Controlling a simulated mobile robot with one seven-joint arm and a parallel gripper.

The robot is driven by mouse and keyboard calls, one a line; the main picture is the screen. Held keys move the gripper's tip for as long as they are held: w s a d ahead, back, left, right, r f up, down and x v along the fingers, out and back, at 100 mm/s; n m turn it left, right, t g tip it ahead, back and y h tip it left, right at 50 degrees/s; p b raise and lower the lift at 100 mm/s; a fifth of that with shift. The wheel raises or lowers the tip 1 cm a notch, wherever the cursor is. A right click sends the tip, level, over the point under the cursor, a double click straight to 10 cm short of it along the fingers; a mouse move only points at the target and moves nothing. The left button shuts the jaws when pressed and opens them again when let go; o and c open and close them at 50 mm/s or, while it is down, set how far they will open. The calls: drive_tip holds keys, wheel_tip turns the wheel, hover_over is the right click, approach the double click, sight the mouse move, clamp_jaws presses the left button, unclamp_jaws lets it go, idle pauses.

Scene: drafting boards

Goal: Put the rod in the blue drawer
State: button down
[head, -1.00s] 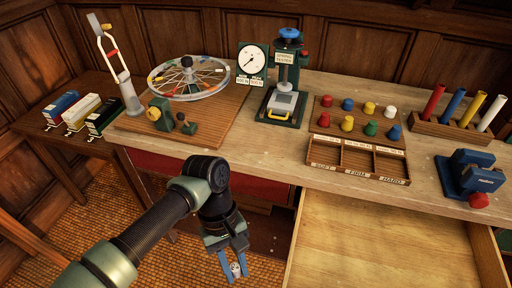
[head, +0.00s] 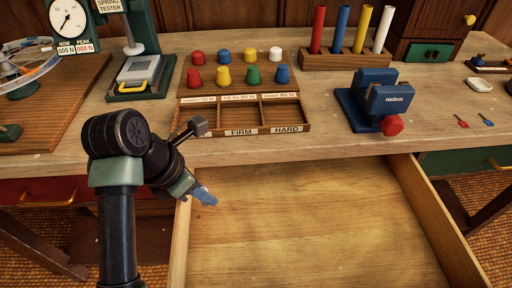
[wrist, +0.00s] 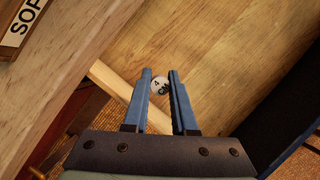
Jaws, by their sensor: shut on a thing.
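My gripper (head: 205,197) is above the left side of the open wooden drawer (head: 300,225). In the wrist view its blue fingers (wrist: 160,88) are shut on a small white round piece (wrist: 160,85) with dark marks. I see only one face of it, so I cannot tell whether it is the end of a rod; in the head view it is hidden. The drawer's floor looks bare. A dark blue panel (wrist: 290,110) at the wrist view's right seems to be its front. Red (head: 319,30), blue (head: 340,30), yellow (head: 361,30) and white (head: 382,30) rods stand in a rack (head: 345,61).
A sorting tray (head: 241,131) with coloured caps lies at the bench edge behind the drawer. A blue vise (head: 375,100) stands right of it. The spring tester (head: 140,75) is at left. Red (head: 40,190) and green (head: 465,162) drawer fronts flank the open drawer.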

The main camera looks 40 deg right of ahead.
sight(218, 221)
wheel_tip(218, 221, down, 10)
drive_tip(key=shift+b, duration=0.85)
drive_tip(key=shift+f, duration=0.2)
drive_tip(key=c, duration=0.7)
unclamp_jaws()
drive_tip(key=shift+r, duration=0.2)
